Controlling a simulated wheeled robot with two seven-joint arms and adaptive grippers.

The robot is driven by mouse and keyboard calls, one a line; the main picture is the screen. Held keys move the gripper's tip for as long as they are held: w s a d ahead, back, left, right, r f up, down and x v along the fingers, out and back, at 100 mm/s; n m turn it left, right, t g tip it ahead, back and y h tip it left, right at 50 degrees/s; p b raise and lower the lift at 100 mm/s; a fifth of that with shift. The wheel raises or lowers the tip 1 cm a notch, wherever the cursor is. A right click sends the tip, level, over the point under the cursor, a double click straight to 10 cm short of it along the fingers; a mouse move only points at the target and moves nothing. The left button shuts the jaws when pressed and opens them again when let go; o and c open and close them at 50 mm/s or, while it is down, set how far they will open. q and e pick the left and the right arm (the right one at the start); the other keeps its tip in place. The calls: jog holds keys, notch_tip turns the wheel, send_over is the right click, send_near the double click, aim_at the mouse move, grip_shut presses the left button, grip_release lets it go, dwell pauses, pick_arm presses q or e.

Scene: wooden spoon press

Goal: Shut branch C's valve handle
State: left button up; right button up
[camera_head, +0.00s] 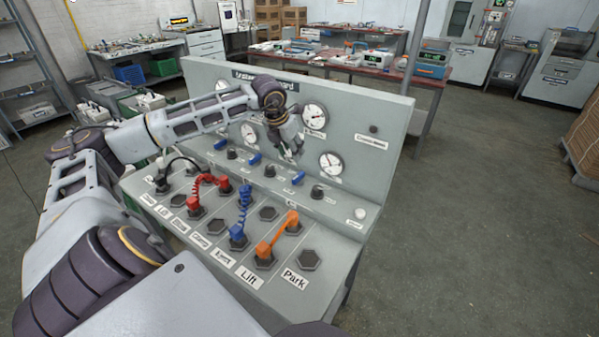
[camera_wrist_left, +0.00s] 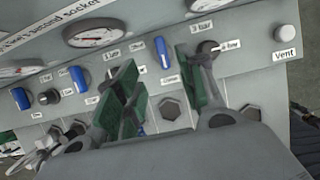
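A grey control board (camera_head: 350,105) carries a row of three blue valve handles. The rightmost blue handle (camera_head: 298,177) shows in the left wrist view (camera_wrist_left: 162,52) between my finger lines. The middle blue handle (camera_head: 254,159) and the leftmost blue handle (camera_head: 220,144) are further left. All three point about the same way in the left wrist view. I cannot read which label is branch C. My left gripper (camera_head: 292,140) is open and empty, its green-padded fingers spread in front of the board, apparently not touching a handle. My right gripper is not in view.
Black knobs (camera_head: 317,191) sit between the handles, and round gauges (camera_head: 331,163) are above. A white Vent button (camera_wrist_left: 285,33) is at the right end. Red, blue (camera_head: 240,215) and orange (camera_head: 278,235) hose connectors stand on the sloped lower panel.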

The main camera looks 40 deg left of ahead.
aim_at(300, 173)
pick_arm(q)
jog(key=shift+x, duration=6.55)
jog(key=shift+a, duration=0.1)
grip_shut()
